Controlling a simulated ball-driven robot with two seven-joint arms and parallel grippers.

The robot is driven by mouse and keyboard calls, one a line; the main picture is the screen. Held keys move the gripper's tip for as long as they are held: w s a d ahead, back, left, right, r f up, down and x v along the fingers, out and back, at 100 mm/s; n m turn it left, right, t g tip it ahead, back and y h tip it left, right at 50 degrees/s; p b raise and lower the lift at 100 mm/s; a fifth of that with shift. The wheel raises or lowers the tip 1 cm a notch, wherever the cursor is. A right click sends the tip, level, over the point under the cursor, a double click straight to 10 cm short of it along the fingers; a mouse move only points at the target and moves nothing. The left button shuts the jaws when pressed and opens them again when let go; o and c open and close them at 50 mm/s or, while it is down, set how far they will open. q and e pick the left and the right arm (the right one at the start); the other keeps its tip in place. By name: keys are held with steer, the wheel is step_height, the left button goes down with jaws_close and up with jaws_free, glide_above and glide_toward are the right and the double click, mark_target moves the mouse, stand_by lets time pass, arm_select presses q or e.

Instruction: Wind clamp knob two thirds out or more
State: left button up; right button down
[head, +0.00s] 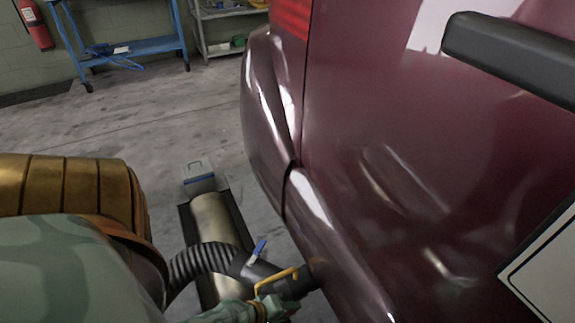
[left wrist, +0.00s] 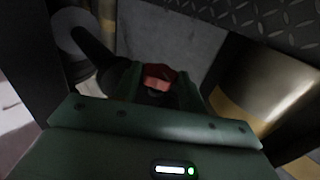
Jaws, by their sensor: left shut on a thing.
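The clamp knob (left wrist: 158,76) is red and sits between the two green fingers of my left gripper (left wrist: 157,90) in the left wrist view. The fingers are shut on it. In the head view my left gripper (head: 240,311) shows at the bottom edge, below the dark nozzle (head: 292,288) of a black ribbed hose (head: 200,262). The nozzle meets the lower edge of the maroon car. It carries a yellow handle (head: 276,281) and a blue lever (head: 258,250). The knob is hidden in the head view. How far it is wound out is not clear. My right gripper is not in view.
The maroon car (head: 400,150) fills the right side. A metal roller (head: 213,218) lies in a dark frame in the floor beside it. A blue cart (head: 135,47), a shelf (head: 220,45) and a red extinguisher (head: 34,24) stand at the back. The floor between is clear.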

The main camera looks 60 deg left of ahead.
arm_select(q)
steer(key=shift+w+r, duration=0.3)
steer(key=shift+w, duration=0.15)
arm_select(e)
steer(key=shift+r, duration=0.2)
arm_select(q)
steer(key=o, duration=1)
steer(key=shift+s+f, duration=0.1)
steer(key=shift+s, duration=0.1)
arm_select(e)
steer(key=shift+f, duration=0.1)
arm_select(q)
steer(key=shift+s, duration=0.15)
steer(key=p+v, duration=0.7)
steer(key=v, duration=0.9)
steer(key=shift+d+r+p, duration=0.1)
steer(key=shift+r+p, duration=0.1)
steer(key=shift+p, duration=0.15)
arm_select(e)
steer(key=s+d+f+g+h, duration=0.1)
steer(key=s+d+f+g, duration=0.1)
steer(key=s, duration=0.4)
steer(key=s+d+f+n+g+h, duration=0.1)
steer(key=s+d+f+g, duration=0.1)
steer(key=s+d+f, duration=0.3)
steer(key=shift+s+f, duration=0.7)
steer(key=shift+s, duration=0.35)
